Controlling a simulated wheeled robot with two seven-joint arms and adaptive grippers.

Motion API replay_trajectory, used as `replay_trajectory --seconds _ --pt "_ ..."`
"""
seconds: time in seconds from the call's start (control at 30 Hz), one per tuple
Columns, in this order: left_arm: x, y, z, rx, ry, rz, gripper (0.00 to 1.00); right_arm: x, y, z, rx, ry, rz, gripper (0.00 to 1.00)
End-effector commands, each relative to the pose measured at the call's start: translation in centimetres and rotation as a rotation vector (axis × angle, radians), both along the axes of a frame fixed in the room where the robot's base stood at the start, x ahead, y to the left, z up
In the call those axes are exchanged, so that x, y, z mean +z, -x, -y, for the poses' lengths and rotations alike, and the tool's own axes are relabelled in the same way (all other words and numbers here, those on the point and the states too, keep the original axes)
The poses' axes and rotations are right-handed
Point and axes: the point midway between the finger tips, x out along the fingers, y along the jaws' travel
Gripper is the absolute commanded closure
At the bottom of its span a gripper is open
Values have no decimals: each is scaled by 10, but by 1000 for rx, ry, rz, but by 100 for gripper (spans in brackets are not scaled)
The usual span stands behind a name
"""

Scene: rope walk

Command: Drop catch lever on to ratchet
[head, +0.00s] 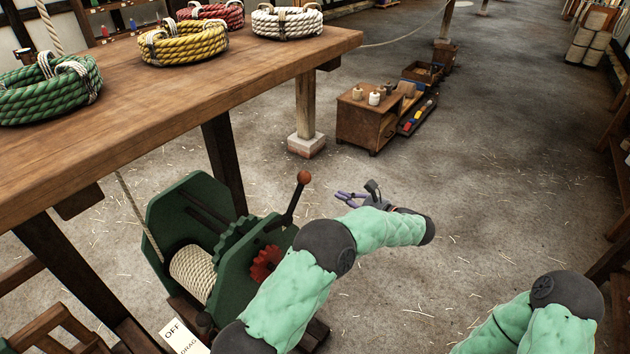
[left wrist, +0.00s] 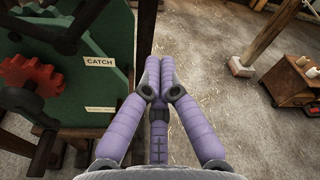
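A green winch (head: 165,205) with a rope drum (head: 195,270) stands under the bench. A dark lever with an orange-brown knob (head: 303,178) stands up, tilted, at its right side. The red ratchet wheel (head: 266,262) is partly hidden by my arm; it also shows in the left wrist view (left wrist: 32,88). A label reading CATCH (left wrist: 100,62) is on the green plate beside it. I cannot tell whether a pawl touches the teeth. My left gripper (head: 343,199) is right of the knob, apart from it; its purple fingers (left wrist: 160,65) are together and empty. My right gripper is out of view.
A wooden bench (head: 190,90) with several rope coils overhangs the winch. A sign reading OFF and DRAG (head: 180,338) is at the bottom. A small cabinet (head: 365,128) stands farther back. The floor right of my left gripper is open.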

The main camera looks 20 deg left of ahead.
Motion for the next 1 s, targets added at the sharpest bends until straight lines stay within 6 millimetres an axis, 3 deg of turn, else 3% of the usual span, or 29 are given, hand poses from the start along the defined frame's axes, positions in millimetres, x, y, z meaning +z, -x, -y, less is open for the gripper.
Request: replay_trajectory --seconds 0.37,0.57,0.93,1.0 --pt "-2 -2 -5 1 1 -2 100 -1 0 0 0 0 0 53" --pt "-6 -12 -29 3 1 -3 100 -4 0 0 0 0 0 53" --pt "-14 -41 -91 4 2 -3 100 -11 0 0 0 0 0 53" --pt "-4 -37 -91 -1 2 0 100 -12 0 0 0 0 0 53"
